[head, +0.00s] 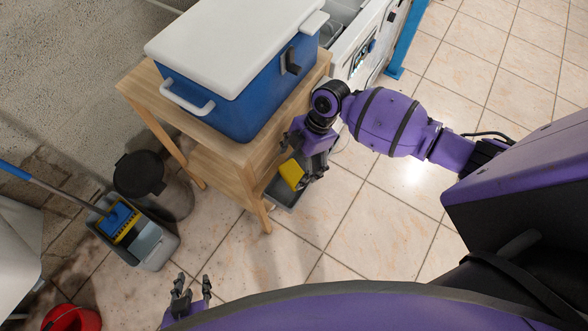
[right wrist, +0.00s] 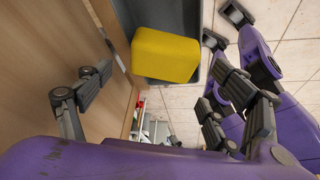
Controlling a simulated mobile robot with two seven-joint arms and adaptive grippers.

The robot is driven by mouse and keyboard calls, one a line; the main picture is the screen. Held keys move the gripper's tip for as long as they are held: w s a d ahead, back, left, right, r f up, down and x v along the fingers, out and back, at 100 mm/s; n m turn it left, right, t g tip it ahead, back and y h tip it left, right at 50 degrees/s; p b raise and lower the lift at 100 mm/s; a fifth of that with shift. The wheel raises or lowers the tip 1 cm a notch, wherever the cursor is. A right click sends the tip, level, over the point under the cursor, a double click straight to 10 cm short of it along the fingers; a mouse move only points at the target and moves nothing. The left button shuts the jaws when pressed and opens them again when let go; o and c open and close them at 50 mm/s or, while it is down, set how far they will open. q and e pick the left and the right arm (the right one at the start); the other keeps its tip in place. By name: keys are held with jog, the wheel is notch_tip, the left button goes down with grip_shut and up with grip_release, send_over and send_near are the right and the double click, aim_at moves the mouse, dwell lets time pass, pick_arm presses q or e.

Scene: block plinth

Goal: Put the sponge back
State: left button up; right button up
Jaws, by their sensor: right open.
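The yellow sponge (head: 291,174) shows below my right gripper (head: 310,152) in the head view, at a grey tray (head: 283,196) beside the wooden table. In the right wrist view the sponge (right wrist: 165,55) lies against the grey tray (right wrist: 204,62), and its near end covers part of the tray's edge. My right gripper (right wrist: 160,88) is open, with fingers to the left and right of the sponge and apart from it. I cannot tell whether the sponge rests fully inside the tray. My left gripper (head: 192,288) is open and empty at the bottom of the head view.
A blue cooler (head: 240,108) with a white lid stands on the wooden table (head: 222,150); the table's side is close to my right gripper. A dark bin (head: 150,180), a mop bucket (head: 150,245) and a red bucket (head: 75,318) stand left. The tiled floor at right is clear.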

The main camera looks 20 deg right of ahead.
pick_arm(q)
jog(key=shift+s+d, duration=0.1)
jog(key=shift+s, duration=0.15)
pick_arm(e)
jog(key=s+v, duration=0.1)
jog(key=v, duration=0.8)
jog(key=shift+w+d+r, duration=0.2)
jog(key=shift+w, duration=0.2)
